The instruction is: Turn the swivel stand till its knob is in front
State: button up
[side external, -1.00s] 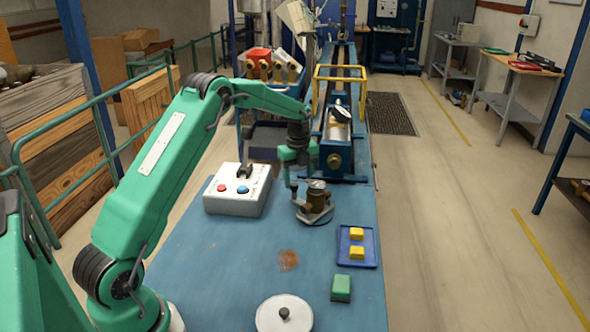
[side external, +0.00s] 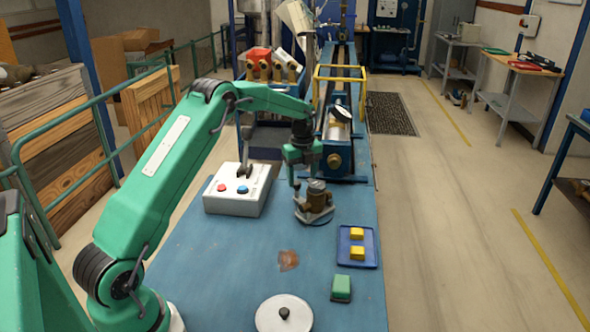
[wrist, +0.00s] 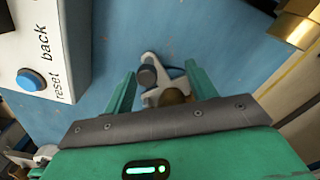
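The swivel stand (side external: 318,214) is a small grey stand with a brownish part, on the blue bench right of the control box. In the wrist view the stand (wrist: 152,60) shows pale arms and a dark round knob (wrist: 147,75) lying between my finger lines, nearer the left one. A brass part (wrist: 175,97) is partly hidden by my gripper. My gripper (side external: 306,180) is just above the stand in the side view, fingers pointing down. In the wrist view my gripper (wrist: 160,82) has its two green fingers wide apart, with nothing clamped. I cannot tell whether a finger touches the stand.
A white control box (side external: 238,192) with red and blue buttons and a lever stands left of the stand. A blue tray (side external: 371,258) with yellow blocks, a green block (side external: 341,288) and a white knobbed disc (side external: 284,318) lie nearer. A brass-ended meter rig (side external: 336,160) stands behind.

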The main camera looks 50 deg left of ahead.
jog(key=shift+w, duration=0.2)
jog(key=shift+w+d, duration=0.15)
jog(key=shift+w, duration=0.5)
jog(key=shift+w+d, duration=0.15)
jog(key=shift+w, duration=0.25)
jog(key=shift+w+d, duration=0.45)
jog(key=shift+w, duration=0.15)
dwell(0.4)
